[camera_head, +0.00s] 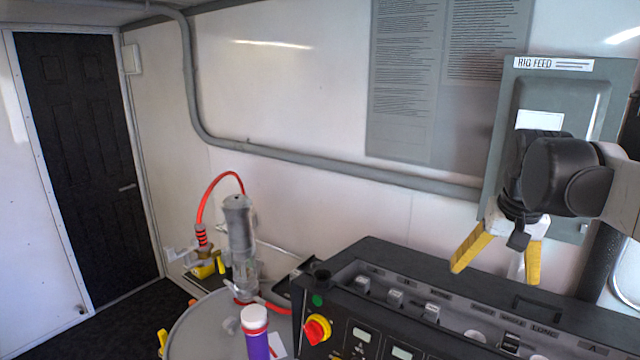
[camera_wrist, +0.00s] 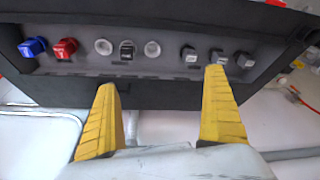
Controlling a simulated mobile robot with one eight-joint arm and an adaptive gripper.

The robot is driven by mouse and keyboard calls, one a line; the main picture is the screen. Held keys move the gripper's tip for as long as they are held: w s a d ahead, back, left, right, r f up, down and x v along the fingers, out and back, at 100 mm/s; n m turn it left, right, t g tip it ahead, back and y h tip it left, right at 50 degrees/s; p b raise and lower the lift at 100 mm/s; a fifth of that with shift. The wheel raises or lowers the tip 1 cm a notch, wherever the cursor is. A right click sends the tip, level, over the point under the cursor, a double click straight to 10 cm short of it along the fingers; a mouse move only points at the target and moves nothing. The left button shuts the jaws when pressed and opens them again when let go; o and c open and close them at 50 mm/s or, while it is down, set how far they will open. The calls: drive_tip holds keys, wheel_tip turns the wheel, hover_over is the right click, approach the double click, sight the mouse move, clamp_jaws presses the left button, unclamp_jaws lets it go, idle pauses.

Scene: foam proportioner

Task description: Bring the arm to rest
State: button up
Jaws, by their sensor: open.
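My gripper (camera_head: 500,255) has yellow fingers and hangs above the back edge of the black control panel (camera_head: 455,345), in front of the grey RIG FEED box (camera_head: 597,80). Its fingers are spread apart with nothing between them. In the wrist view the two yellow fingers (camera_wrist: 163,95) also stand apart. Beyond them is the panel's sloped face, with a blue knob (camera_wrist: 33,46), a red knob (camera_wrist: 65,48) and several switches. I cannot see the fingers touching the panel.
A round grey drum top (camera_head: 200,330) stands left of the panel, with a purple bottle with a white cap (camera_head: 256,335) and a grey cylinder with a red hose (camera_head: 238,235). A red and yellow rotary switch (camera_head: 317,329) juts from the panel. A grey pipe (camera_head: 300,158) runs along the wall.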

drive_tip(key=s+a+f+n+t+y, duration=0.1)
drive_tip(key=s+a+f+n+t, duration=0.3)
drive_tip(key=s+a+f, duration=0.9)
wheel_tip(320, 180, down, 21)
drive_tip(key=s+a+b, duration=0.1)
drive_tip(key=a+b, duration=0.2)
drive_tip(key=b, duration=1.9)
drive_tip(key=shift+s+b, duration=0.15)
drive_tip(key=shift+b, duration=0.2)
drive_tip(key=shift+f, duration=0.1)
